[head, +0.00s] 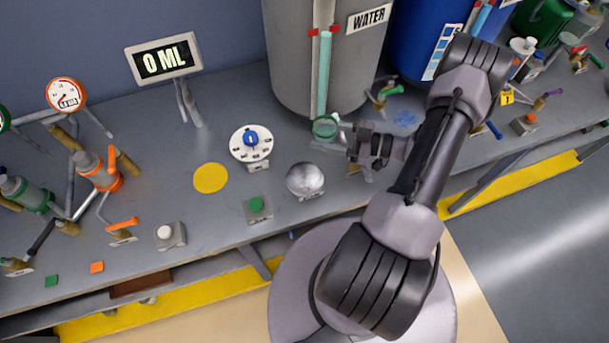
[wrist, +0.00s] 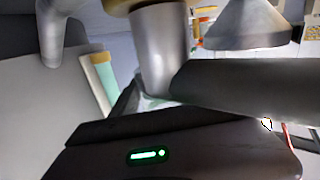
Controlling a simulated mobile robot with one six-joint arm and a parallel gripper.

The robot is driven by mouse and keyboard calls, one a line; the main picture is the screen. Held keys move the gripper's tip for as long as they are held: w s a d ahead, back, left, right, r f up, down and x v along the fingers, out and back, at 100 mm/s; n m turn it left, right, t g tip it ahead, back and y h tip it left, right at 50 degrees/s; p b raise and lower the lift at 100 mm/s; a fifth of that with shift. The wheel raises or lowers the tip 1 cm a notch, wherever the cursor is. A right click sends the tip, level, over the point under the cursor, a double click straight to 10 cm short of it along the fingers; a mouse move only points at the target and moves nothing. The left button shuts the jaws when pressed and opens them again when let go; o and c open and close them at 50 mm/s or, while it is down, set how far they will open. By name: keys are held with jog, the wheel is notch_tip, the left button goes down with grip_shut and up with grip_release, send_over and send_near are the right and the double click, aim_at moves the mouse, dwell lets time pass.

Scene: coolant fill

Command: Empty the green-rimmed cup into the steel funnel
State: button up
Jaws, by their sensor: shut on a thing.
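The green-rimmed cup (head: 325,127) is in front of the grey WATER tank, its round rim facing the head camera. My gripper (head: 343,140) is shut on it from the right. The cup's contents and exact tilt cannot be made out. The steel funnel (head: 305,179) stands on the bench nearer the front edge, slightly left of the cup and apart from it. In the wrist view my dark fingers (wrist: 165,105) cross the lower half; only a small pale green patch shows between them, and most of the cup is hidden.
The WATER tank (head: 290,60) stands close behind the cup. A white dial with a blue knob (head: 251,140), a yellow disc (head: 210,178) and a green button (head: 256,204) lie left of the funnel. A display (head: 164,60) reads 0 ML. A blue drum (head: 420,40) stands behind my arm.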

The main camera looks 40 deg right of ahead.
aim_at(328, 140)
jog(key=shift+s+a+r+n+h, duration=0.25)
jog(key=shift+a+r+n, duration=0.15)
jog(key=shift+n, duration=0.35)
jog(key=shift+s+a+r+n+h, duration=0.15)
jog(key=shift+s+a+r+n, duration=0.2)
jog(key=shift+n, duration=0.4)
jog(key=shift+s+a+r+n, duration=0.1)
jog(key=shift+a+r+n, duration=0.15)
jog(key=shift+a+n, duration=0.4)
jog(key=shift+s+a+r+n+h, duration=0.3)
jog(key=shift+n, duration=0.45)
jog(key=shift+a+f+n+b, duration=0.15)
jog(key=shift+f+n+b, duration=0.4)
jog(key=shift+b, duration=0.85)
jog(key=shift+r+n+h+b, duration=0.5)
jog(key=shift+r+n+b, duration=0.1)
jog(key=shift+n+b, duration=0.25)
jog(key=shift+f+n+b, duration=0.35)
jog(key=shift+n+b, duration=0.45)
jog(key=shift+b, duration=0.95)
jog(key=shift+s+a+r+n+h+b, duration=0.1)
jog(key=shift+r+n+h+b, duration=0.4)
jog(key=shift+b, duration=0.75)
jog(key=shift+s+a+f+n+t+b, duration=0.25)
jog(key=shift+a+f+n+t+b, duration=0.15)
jog(key=shift+n, duration=0.3)
